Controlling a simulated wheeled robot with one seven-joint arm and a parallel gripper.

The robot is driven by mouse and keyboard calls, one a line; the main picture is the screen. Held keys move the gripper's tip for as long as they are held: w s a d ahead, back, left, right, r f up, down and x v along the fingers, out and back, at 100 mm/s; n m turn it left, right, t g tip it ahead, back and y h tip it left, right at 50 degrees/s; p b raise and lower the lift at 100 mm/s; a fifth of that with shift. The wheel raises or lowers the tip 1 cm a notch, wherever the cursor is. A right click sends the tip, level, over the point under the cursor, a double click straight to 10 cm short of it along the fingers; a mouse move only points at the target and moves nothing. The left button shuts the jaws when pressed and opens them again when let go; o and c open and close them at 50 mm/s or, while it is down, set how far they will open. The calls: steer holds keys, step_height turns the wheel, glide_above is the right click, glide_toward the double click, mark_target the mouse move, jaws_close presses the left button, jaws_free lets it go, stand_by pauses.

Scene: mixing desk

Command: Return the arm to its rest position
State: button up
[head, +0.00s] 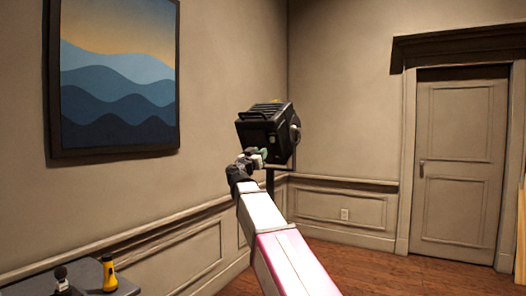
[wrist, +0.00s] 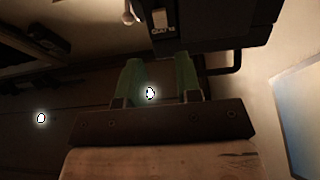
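My gripper (head: 254,156) is raised at the end of my outstretched arm, in the middle of the head view. It is just below and in front of a black boxy lamp (head: 266,128) on a dark stand. In the wrist view, my gripper's two green fingers (wrist: 157,66) stand apart with nothing held between them. The lamp's dark body (wrist: 215,22) fills the top of the wrist view, close beyond the fingers. I cannot tell whether the fingers touch it.
A dark desk (head: 125,285) at the lower left bears a yellow-and-black flashlight (head: 109,274) and a small dark object with a rounded top (head: 61,280). A framed picture (head: 120,80) hangs on the left wall. A closed door (head: 458,165) is at the right. Wooden floor (head: 360,268) shows clear before it.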

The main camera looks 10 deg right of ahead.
steer(key=shift+s+a, duration=0.1)
steer(key=s+d+f+n+g+y, duration=0.1)
steer(key=s+d+f+g+y, duration=0.15)
steer(key=f, duration=1.05)
steer(key=s+d+f+n+g+y, duration=0.1)
steer(key=d+f+g, duration=0.3)
steer(key=f, duration=0.9)
steer(key=s+d+f+n+g+y, duration=0.1)
steer(key=s+d+f+g, duration=0.2)
steer(key=f, duration=1)
steer(key=s+f+n+g+y, duration=0.2)
steer(key=s+f+g+y, duration=0.2)
steer(key=s+f, duration=0.5)
steer(key=s+a+f+n+g+y, duration=0.1)
steer(key=s+f+g+y, duration=0.3)
steer(key=s+f, duration=0.6)
step_height(320, 180, down, 8)
steer(key=shift+s+r+n+g+y, duration=0.15)
steer(key=shift+n+g+y, duration=0.2)
steer(key=shift+n, duration=0.25)
